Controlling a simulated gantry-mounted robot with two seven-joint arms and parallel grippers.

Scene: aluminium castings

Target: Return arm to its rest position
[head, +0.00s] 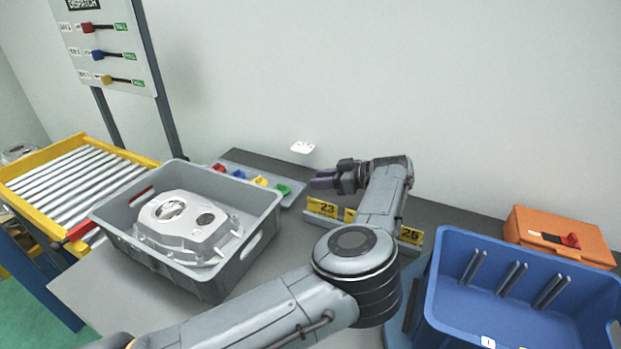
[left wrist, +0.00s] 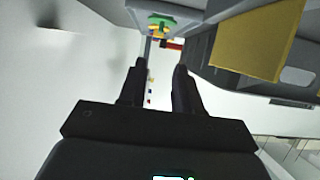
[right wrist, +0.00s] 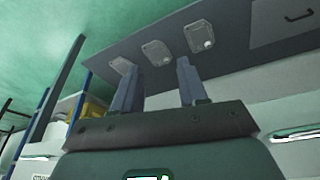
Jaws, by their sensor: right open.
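My left arm reaches across the grey table in the head view, and its gripper (head: 323,180) is above the far part of the table, pointing left. In the left wrist view the two dark fingers (left wrist: 160,72) stand apart with nothing between them. My right gripper does not show in the head view. In the right wrist view its fingers (right wrist: 156,75) are wide apart and empty, with a dark surface bearing several pale plates (right wrist: 155,53) beyond them.
A grey bin (head: 262,207) holding an aluminium casting (head: 185,225) stands left of my left arm. A numbered yellow-label rack (head: 322,207) is below the gripper. A blue bin (head: 440,275) and an orange case (head: 560,232) are at right. A roller conveyor (head: 75,185) is at far left.

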